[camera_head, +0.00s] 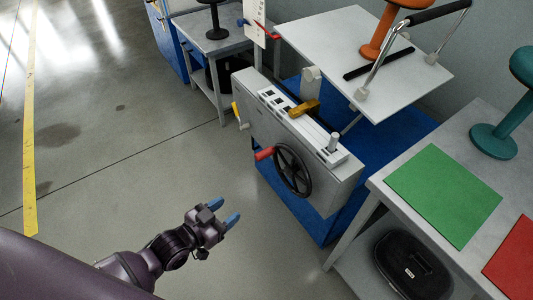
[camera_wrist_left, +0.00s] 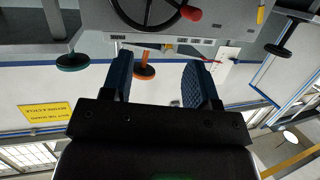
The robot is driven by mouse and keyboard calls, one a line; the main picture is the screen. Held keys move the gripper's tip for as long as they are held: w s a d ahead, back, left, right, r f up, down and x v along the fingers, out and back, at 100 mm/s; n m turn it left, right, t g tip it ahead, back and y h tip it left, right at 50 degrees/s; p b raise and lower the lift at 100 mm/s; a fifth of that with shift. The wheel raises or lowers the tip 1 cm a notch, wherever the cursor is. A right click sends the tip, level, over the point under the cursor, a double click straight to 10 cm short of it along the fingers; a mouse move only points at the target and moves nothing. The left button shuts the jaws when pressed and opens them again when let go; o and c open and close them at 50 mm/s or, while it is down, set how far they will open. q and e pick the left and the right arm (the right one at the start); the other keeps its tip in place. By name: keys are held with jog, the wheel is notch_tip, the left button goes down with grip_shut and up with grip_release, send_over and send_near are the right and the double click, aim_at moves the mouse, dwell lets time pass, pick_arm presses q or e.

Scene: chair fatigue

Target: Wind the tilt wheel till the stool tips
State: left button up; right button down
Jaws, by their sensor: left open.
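The black tilt wheel (camera_head: 306,186) is on the front of the grey machine, with a red crank handle (camera_head: 264,154) at its left. The wheel (camera_wrist_left: 146,24) and red handle (camera_wrist_left: 190,14) also show upside down in the left wrist view. An orange stool (camera_head: 375,50) stands on the pale platform (camera_head: 318,38) above the machine; its top is cut off. It also shows in the wrist view (camera_wrist_left: 144,72). My left gripper (camera_head: 232,212) is open and empty, apart from the handle, at its lower left. My right gripper is out of view.
A yellow-handled crank (camera_head: 236,111) and yellow lever (camera_head: 303,108) are on the machine. At right, a bench (camera_head: 386,187) holds a green mat (camera_head: 443,194), red mat (camera_head: 513,262) and teal stool (camera_head: 495,141). A black case (camera_head: 410,268) sits below. The floor at left is clear.

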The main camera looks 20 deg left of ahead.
pick_arm(q)
jog(key=w+a+f+m+h+b, duration=0.1)
jog(key=w+f+m+h+b, duration=0.2)
jog(key=w, duration=0.6)
jog(key=h+b, duration=0.2)
jog(key=b, duration=0.1)
send_near(256, 158)
jog(key=x, duration=0.3)
jog(key=shift+m, duration=0.3)
jog(key=x, duration=0.3)
jog(key=b+x, duration=0.1)
jog(key=x, duration=0.5)
jog(key=shift+a+f+b, duration=0.1)
jog(key=shift+f+b, duration=0.25)
jog(key=shift+w+d+r, duration=0.1)
jog(key=shift+w+d, duration=0.15)
jog(key=shift+w, duration=0.15)
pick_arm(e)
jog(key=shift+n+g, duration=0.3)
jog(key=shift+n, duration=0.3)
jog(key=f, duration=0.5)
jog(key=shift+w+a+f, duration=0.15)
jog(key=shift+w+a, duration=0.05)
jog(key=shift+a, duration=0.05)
